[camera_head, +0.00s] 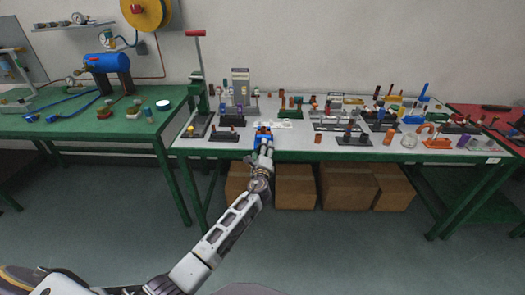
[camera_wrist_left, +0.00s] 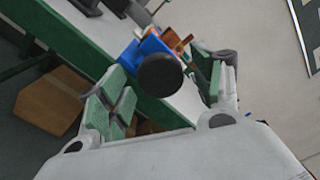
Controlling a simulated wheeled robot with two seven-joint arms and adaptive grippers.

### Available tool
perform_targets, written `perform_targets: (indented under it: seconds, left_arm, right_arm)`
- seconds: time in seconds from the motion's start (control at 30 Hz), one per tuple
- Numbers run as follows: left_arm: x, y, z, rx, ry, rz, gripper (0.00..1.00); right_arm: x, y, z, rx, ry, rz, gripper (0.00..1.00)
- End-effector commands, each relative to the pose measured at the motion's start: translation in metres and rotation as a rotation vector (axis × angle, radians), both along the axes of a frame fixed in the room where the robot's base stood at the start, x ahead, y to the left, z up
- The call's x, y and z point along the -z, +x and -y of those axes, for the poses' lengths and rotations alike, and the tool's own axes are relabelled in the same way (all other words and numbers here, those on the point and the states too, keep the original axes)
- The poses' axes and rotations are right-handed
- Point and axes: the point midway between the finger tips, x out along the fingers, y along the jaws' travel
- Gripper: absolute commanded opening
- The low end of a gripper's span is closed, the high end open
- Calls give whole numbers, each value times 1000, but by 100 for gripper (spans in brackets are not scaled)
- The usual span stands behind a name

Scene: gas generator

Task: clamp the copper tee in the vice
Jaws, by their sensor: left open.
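The blue vice (camera_head: 262,138) stands at the front edge of the middle table. It also shows in the left wrist view (camera_wrist_left: 146,47), with a round black knob (camera_wrist_left: 160,74) facing me. A small copper-coloured piece (camera_wrist_left: 176,40) shows at the vice's top behind the knob; it looks like the copper tee, but whether the jaws grip it I cannot tell. My left gripper (camera_head: 264,149) is just in front of the vice. In the wrist view its green-padded fingers (camera_wrist_left: 163,92) are open, spread on either side of the knob, with nothing held. My right gripper is out of view.
The white-topped table (camera_head: 285,147) carries many small fittings and dark holders right of the vice. A green press with a red handle (camera_head: 198,70) stands left of it. Cardboard boxes (camera_head: 295,188) sit below. Floor in front is clear.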

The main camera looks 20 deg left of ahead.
Motion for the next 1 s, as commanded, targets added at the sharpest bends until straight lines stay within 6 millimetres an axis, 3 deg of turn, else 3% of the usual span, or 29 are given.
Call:
perform_targets:
  seconds: [1.0]
  left_arm:
    - [2, 0, 0, 0, -390, 112, 66]
  right_arm:
    - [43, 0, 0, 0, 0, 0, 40]
